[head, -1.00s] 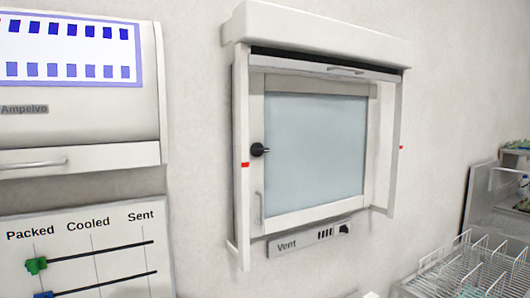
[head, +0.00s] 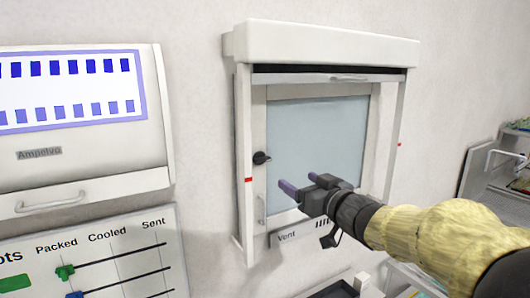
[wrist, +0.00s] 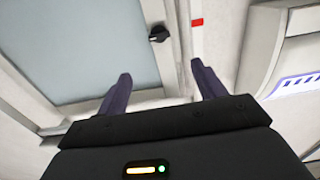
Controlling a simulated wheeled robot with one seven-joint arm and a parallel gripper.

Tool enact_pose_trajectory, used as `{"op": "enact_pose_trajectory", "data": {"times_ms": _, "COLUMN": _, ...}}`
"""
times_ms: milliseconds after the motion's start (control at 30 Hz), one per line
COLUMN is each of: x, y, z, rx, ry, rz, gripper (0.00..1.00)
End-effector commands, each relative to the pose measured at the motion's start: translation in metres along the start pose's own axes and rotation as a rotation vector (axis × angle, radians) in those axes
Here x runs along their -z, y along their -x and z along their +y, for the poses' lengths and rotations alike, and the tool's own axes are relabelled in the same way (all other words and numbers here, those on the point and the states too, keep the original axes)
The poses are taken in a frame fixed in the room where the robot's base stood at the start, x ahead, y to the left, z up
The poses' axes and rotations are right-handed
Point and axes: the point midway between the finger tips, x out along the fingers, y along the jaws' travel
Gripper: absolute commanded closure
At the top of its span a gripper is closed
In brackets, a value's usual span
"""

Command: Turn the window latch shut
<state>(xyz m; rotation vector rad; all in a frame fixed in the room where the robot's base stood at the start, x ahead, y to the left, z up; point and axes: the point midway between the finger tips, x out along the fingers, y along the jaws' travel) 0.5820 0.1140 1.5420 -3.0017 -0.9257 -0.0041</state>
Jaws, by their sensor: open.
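The window (head: 318,145) is a pale blue pane in a white frame under a raised shutter in the head view. Its black latch (head: 261,158) sits on the left side of the frame, with a round base and a short handle. The latch also shows in the wrist view (wrist: 158,33), beyond my fingertips. My gripper (head: 298,186) is open and empty, its two purple fingers spread apart. It is in front of the lower pane, right of and below the latch in the head view, and not touching it. The fingers also show in the wrist view (wrist: 160,80).
Red marks (head: 249,180) sit on the side rails of the window housing. A handled cabinet (head: 75,186) and a slider board (head: 112,250) are on the left wall. A shelf rack (head: 505,165) stands at the right. The wall around the latch is clear.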

Motion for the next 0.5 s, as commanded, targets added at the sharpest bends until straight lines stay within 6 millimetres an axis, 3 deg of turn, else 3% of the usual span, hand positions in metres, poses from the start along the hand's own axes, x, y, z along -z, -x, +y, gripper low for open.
{"op": "enact_pose_trajectory", "data": {"times_ms": 300, "x": -0.002, "y": -0.003, "z": 0.000, "rx": -0.002, "ry": 0.000, "rz": -0.002, "gripper": 0.31}}
{"op": "enact_pose_trajectory", "data": {"times_ms": 500, "x": -0.001, "y": -0.022, "z": 0.000, "rx": -0.001, "ry": -0.001, "rz": -0.003, "gripper": 0.31}}
